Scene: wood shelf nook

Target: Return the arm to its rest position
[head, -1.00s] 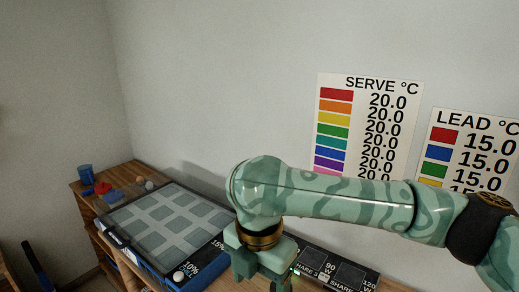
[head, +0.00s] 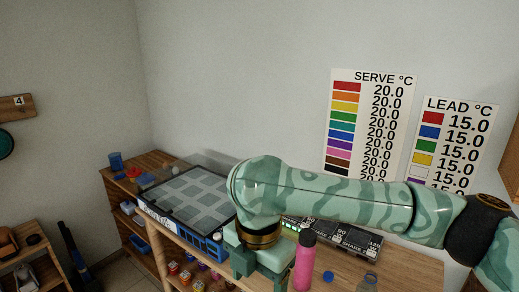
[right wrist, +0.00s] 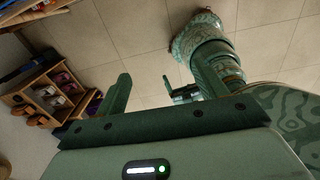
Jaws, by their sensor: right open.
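My right arm (head: 335,195), green with darker swirls, reaches in from the right edge of the head view and crosses it to the middle. Its right gripper (head: 262,281) points down in front of the wooden bench, partly cut off by the bottom edge. In the right wrist view the right gripper (right wrist: 165,88) has its jaws apart with nothing seen between them, above a tiled floor. My left arm and gripper are not in view.
A tray with grey squares (head: 197,190) lies on the bench (head: 405,268). A pink bottle (head: 305,262) stands close right of the gripper, with a blue cap (head: 328,277) beside it. Small jars (head: 186,276) fill a lower shelf. Wall charts (head: 370,125) hang behind.

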